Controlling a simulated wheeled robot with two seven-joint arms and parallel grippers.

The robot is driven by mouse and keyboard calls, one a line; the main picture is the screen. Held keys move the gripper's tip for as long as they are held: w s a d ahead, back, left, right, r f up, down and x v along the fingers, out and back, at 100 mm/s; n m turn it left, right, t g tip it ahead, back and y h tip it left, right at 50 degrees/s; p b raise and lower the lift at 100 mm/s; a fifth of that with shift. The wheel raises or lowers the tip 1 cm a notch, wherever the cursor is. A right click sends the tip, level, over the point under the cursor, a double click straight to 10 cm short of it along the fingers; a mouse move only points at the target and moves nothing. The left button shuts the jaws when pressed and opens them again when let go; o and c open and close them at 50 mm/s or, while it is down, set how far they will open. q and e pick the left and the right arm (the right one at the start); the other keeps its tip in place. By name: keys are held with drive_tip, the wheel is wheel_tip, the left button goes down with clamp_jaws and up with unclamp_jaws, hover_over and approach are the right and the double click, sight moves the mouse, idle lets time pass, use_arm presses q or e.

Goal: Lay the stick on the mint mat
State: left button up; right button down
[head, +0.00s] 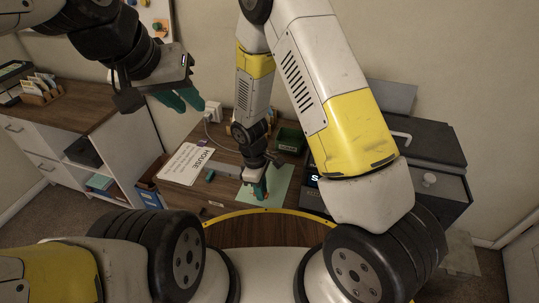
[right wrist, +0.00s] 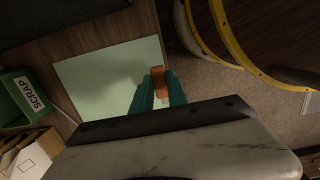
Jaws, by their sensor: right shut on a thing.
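The mint mat (head: 281,181) lies flat on the brown desk, and it also shows as a pale green sheet in the right wrist view (right wrist: 90,75). My right gripper (head: 259,191) points down at the mat. In the right wrist view its teal fingers (right wrist: 159,95) are shut on the orange-brown stick (right wrist: 158,80), near one edge of the mat. Whether the stick touches the mat I cannot tell. In the head view the stick is mostly hidden by the fingers. My left gripper (head: 183,99) is raised at the upper left, open and empty, away from the desk.
A green bin (head: 290,140) marked SCRAP in the right wrist view (right wrist: 24,92) stands behind the mat. A white printed sheet (head: 185,164) and a grey bar-like object (head: 222,170) lie to the left. A dark cabinet (head: 435,150) stands at the right.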

hover_over(269, 182)
drive_tip(key=shift+a+f, duration=0.15)
drive_tip(key=shift+f, duration=0.35)
wheel_tip(269, 182, down, 4)
drive_tip(key=shift+w+r, duration=0.1)
drive_tip(key=shift+r, duration=0.1)
